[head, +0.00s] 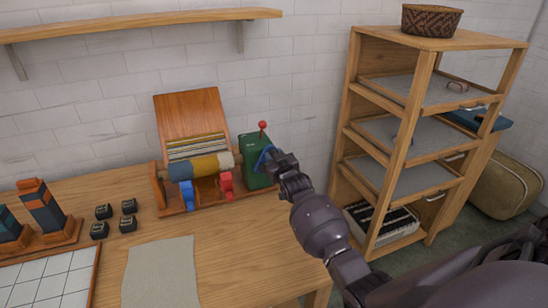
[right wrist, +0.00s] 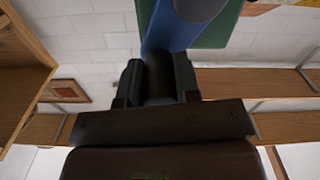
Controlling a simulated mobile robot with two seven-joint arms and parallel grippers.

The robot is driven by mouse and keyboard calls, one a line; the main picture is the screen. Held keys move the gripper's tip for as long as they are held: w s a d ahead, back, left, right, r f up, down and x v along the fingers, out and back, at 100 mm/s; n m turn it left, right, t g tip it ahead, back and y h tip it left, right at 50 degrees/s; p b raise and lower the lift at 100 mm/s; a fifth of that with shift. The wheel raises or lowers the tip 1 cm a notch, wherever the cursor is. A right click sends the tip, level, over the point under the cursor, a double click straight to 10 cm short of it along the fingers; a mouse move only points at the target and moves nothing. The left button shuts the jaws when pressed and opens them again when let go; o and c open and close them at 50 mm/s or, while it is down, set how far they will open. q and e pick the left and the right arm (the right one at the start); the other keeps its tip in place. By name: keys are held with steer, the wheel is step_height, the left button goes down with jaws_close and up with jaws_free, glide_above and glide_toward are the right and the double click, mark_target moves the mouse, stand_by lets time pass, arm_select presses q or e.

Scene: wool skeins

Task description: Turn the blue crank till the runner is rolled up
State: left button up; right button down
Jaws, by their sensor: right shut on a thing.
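The blue crank (head: 263,156) is on the right side of a green box (head: 255,175) at the right end of a wooden winding frame (head: 160,195). My right gripper (head: 274,158) is shut on the crank, and its fingers hide part of it. In the right wrist view the blue crank (right wrist: 178,28) runs up from between my dark fingers (right wrist: 158,85). The runner (head: 195,147), striped in pale and dark bands, lies at the foot of a sloped wooden board; a mustard, grey and blue roll (head: 205,166) lies in front of it. My left gripper is not in view.
A red-knobbed lever (head: 262,127) stands on the green box. Blue (head: 188,195) and red (head: 226,184) parts sit below the roll. A beige cloth (head: 160,272) and several black blocks (head: 128,206) lie on the table. A wooden rack (head: 395,145) stands right of my arm.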

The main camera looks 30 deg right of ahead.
steer(key=c, duration=0.8)
jaws_free()
steer(key=shift+s, duration=0.15)
steer(key=v, duration=1)
steer(key=shift+s+a, duration=0.15)
steer(key=shift+s, duration=0.1)
